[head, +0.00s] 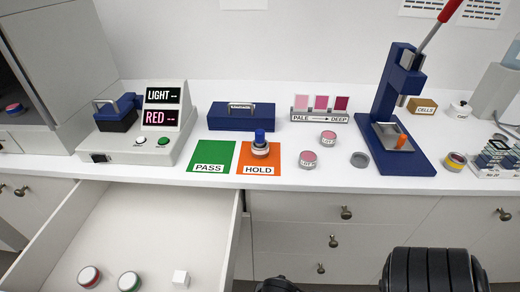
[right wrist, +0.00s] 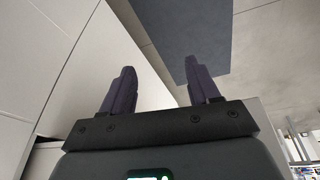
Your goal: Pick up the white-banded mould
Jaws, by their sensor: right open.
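I cannot single out a mould with a clear white band. A red-banded round piece (head: 89,277) and a green-banded one (head: 129,282) lie in the open drawer (head: 150,225). A yellow-and-red banded round piece (head: 455,162) stands right of the press. My right gripper (right wrist: 159,66) is open and empty in the right wrist view, with pale panels and a dark surface beyond it. My left gripper is not in view.
Two pink-topped jars (head: 307,160) (head: 328,138) stand near the orange HOLD card (head: 277,167), which carries a blue-topped piece (head: 260,145). The green PASS card (head: 212,154) is bare. A display unit (head: 155,125) stands left.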

